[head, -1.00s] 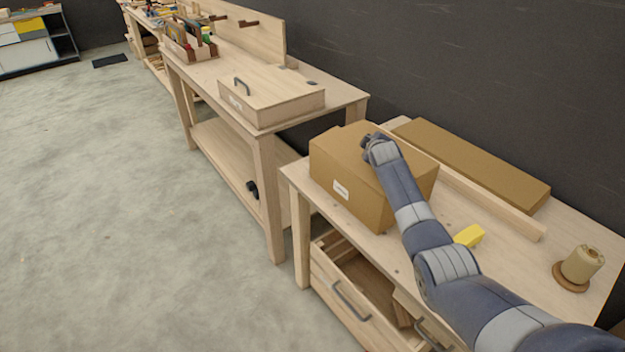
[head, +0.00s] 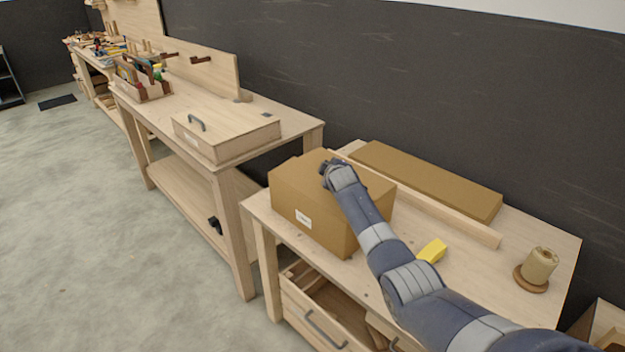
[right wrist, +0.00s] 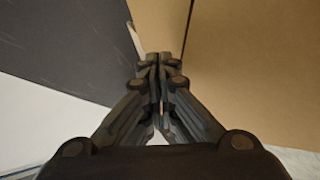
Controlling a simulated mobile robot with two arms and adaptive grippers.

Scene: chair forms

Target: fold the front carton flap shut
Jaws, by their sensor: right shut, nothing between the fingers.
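The brown cardboard carton (head: 325,226), with a white label on its front side, stands on the near workbench. Its top looks closed and nearly flat; the front flap cannot be told apart from the other flaps in the head view. My right gripper (head: 328,174) is at the carton's top, towards the back; whether it touches is unclear. In the right wrist view the right gripper's fingers (right wrist: 160,62) are together and empty, with brown cardboard (right wrist: 255,75) and a seam beyond them. My right arm hides part of the carton's right side. My left gripper is out of view.
On the near bench (head: 300,259), a long wooden strip (head: 440,216) and a flat brown panel (head: 430,180) lie behind the carton. A yellow block (head: 432,251) and a spool (head: 539,268) are to its right. An open drawer (head: 325,310) juts out below.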

